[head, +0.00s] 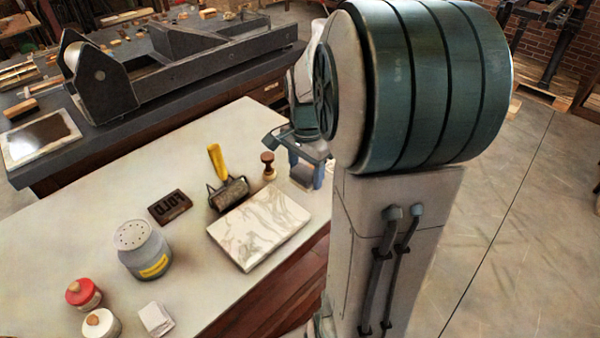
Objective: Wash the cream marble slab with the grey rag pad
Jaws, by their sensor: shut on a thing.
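The cream marble slab (261,226), pale with grey veins, lies flat near the front edge of the worktop. My gripper (306,180) is just beyond the slab's far right corner, low over the worktop, its fingers pointing down. It is shut on a pale grey thing (304,170), which looks like the grey rag pad. It is small and partly hidden by the blue fingers. I cannot tell whether the pad touches the worktop; it is apart from the slab.
Behind the slab are a yellow-handled roller (232,192), a wooden-knobbed stamp (268,166) and a dark lettered block (170,207). A grey shaker jar (143,250), a red-lidded jar (84,293), a cork-topped jar (101,324) and a white block (156,319) stand left. My arm hides the right side.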

